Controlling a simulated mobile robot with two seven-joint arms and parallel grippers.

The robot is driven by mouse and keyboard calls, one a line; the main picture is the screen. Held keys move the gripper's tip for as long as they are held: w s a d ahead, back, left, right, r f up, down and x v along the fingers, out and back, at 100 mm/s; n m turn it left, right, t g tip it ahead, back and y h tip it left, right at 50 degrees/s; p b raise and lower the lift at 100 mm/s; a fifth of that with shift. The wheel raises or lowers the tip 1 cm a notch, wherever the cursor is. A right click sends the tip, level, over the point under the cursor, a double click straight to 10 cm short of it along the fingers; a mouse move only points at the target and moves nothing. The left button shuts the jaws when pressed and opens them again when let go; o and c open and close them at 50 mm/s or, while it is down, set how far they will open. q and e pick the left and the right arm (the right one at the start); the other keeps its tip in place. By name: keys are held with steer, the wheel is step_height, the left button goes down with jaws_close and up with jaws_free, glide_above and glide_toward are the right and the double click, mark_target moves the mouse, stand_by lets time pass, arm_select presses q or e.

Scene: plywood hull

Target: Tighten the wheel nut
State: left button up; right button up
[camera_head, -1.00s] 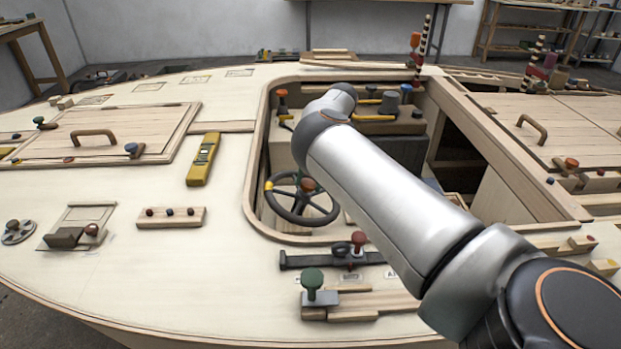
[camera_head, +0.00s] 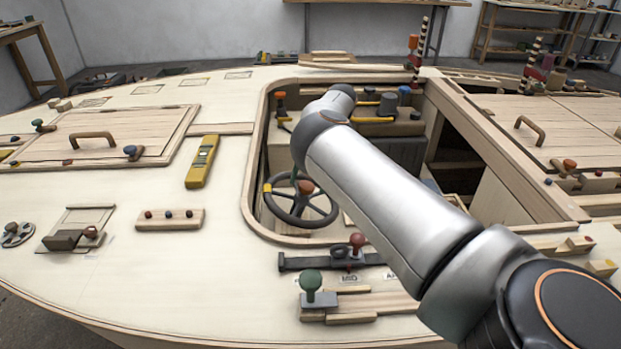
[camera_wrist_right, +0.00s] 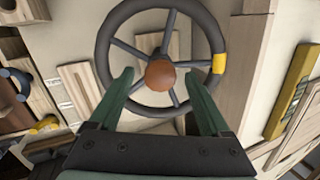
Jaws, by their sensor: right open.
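The steering wheel (camera_head: 300,224) is dark, spoked and yellow-marked, and sits in the open well in the deck. At its hub is a round orange-brown knob (camera_head: 306,187), which looks like the wheel nut; it also shows in the right wrist view (camera_wrist_right: 160,73). My right gripper (camera_wrist_right: 159,76) is open, with its two green fingers pointing at the wheel. In that view one finger lies on each side of the knob, with gaps between. I cannot tell their depth relative to it. In the head view my right arm mostly hides the gripper. My left gripper is not in view.
The well's wooden rim (camera_head: 250,190) surrounds the wheel. A yellow level (camera_head: 202,162) lies on the deck to its left. A dark latch bar with a red knob (camera_head: 357,240) and a green knob (camera_head: 311,280) stand in front. The deck between the level and the rim is clear.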

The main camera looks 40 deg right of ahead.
steer(key=p+v, duration=0.1)
steer(key=v, duration=1.1)
steer(key=shift+d+r+p, duration=0.15)
steer(key=shift+r+p, duration=0.15)
steer(key=shift+s, duration=0.1)
